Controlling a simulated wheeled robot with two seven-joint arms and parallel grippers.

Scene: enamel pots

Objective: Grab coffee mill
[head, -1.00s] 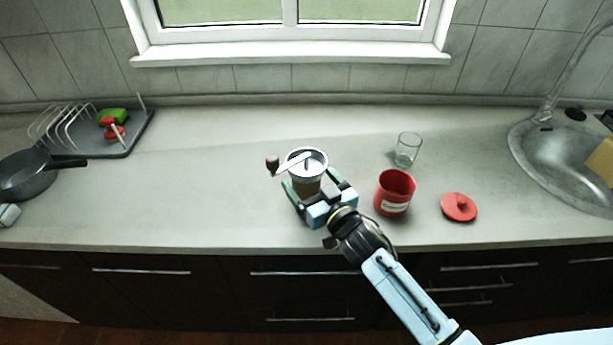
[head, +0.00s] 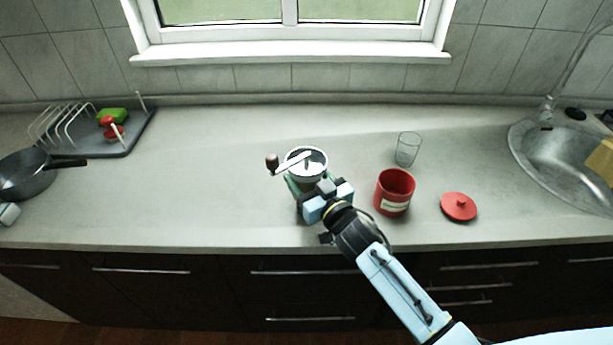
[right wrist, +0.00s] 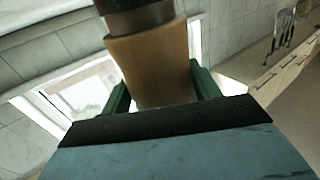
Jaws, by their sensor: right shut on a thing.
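The coffee mill (head: 306,160) is in the middle of the counter in the head view. It has a round metal top and a crank with a dark wooden knob pointing left. My right gripper (head: 309,187) is at its near side, shut on its body. In the right wrist view the mill's brown wooden body (right wrist: 152,65) stands between the green fingers (right wrist: 160,92). The head view hides most of the body behind the gripper, so I cannot tell whether the base touches the counter. My left gripper is not in view.
A red pot (head: 394,192) stands open just right of my right arm, with a glass (head: 408,149) behind it and a red lid (head: 458,206) beside it. A dish rack (head: 128,142) and a pan (head: 24,176) are at the left, a sink (head: 560,160) at the right. The counter's centre-left is clear.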

